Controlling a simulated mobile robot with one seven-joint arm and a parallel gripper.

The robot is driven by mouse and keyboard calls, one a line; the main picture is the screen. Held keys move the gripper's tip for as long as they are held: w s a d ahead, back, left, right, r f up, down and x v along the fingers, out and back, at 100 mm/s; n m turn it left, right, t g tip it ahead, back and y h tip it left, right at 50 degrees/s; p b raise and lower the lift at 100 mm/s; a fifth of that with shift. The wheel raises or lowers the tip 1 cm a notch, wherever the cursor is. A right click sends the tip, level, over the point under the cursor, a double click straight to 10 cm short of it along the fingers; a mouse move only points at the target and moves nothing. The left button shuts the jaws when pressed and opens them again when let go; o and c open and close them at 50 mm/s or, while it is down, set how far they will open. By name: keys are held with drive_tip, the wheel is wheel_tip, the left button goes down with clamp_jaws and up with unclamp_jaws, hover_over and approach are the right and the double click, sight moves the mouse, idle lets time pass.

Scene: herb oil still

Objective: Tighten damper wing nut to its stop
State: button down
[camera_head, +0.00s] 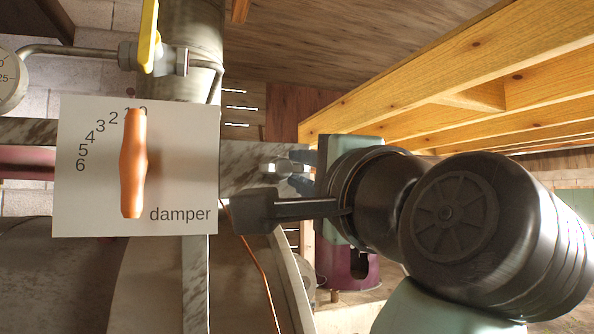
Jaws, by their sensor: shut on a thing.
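The damper plate (185,140) is a white panel lettered "damper", with a scale of numbers. An upright orange handle (132,180) stands on it, its upper end beside the 0 and 1 marks.
A yellow-handled valve (149,35) and thin pipe sit above the plate. A gauge (10,80) is at the left edge. Wooden beams (430,75) run above my arm. A maroon vessel (348,283) stands behind and below my wrist. An orange wire hangs below the bar.

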drive_tip(key=shift+f+m, duration=0.1)
drive_tip(key=shift+m, duration=0.3)
drive_tip(key=c, duration=0.8)
unclamp_jaws()
drive_tip(key=shift+a, duration=0.15)
